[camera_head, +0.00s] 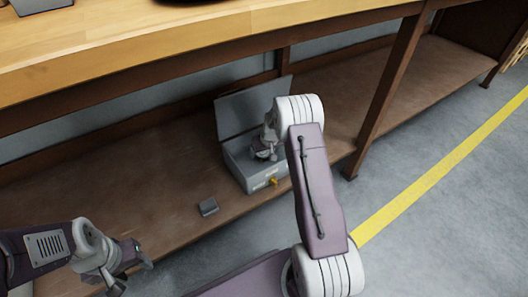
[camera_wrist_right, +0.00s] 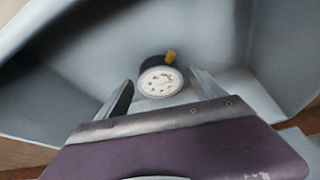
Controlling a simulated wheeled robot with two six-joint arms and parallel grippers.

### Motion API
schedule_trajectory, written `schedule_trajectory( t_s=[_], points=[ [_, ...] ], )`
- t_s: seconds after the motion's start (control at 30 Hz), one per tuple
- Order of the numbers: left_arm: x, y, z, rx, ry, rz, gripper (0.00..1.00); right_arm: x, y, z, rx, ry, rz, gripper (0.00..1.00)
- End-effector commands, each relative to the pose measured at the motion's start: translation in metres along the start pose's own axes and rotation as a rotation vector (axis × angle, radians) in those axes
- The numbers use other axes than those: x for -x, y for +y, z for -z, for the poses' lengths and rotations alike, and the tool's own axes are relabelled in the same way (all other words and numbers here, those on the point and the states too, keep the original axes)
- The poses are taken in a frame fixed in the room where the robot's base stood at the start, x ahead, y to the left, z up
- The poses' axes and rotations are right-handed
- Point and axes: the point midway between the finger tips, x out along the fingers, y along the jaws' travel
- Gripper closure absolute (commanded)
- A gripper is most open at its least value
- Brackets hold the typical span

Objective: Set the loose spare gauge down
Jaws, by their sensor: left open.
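The loose spare gauge (camera_wrist_right: 160,80) shows in the right wrist view, with a white dial, a dark body and a yellow part on top. It lies between the two fingers of my right gripper (camera_wrist_right: 163,84), low inside the grey box. Narrow gaps seem to show beside it, so I cannot tell whether the fingers touch it. In the head view my right gripper (camera_head: 264,153) reaches into the open grey box (camera_head: 257,181), and the gauge is not clear there. My left gripper (camera_head: 133,275) is open and empty at the lower left, away from the box.
The box stands on the brown lower shelf (camera_head: 130,190) with its lid (camera_head: 250,107) raised at the back. The wooden tabletop (camera_head: 200,30) is above, and a table leg (camera_head: 388,95) stands to the right. The shelf's left is clear.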

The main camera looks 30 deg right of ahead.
Motion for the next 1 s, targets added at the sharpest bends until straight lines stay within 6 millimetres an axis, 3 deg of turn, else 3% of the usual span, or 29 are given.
schedule_trajectory(
  t_s=[0.23, 0.5, 0.7, 0.93, 1.0],
  points=[
    [0.007, 0.000, 0.001, 0.000, 0.000, 0.000, 0.49, 0.010, 0.000, 0.003, 0.000, 0.001, 0.000, 0.22],
    [0.050, 0.001, 0.005, 0.000, 0.000, 0.000, 0.49, 0.081, 0.000, 0.005, -0.002, 0.002, -0.001, 0.22],
    [0.066, 0.001, 0.007, 0.000, 0.000, 0.000, 0.49, 0.116, 0.000, 0.003, -0.001, 0.001, 0.000, 0.22],
    [0.068, 0.001, 0.007, 0.000, 0.000, 0.000, 0.49, 0.124, 0.000, 0.001, 0.000, 0.000, 0.000, 0.22],
    [0.067, 0.001, 0.007, 0.000, 0.000, 0.000, 0.49, 0.131, -0.009, -0.004, 0.005, -0.010, 0.007, 0.22]
  ],
)
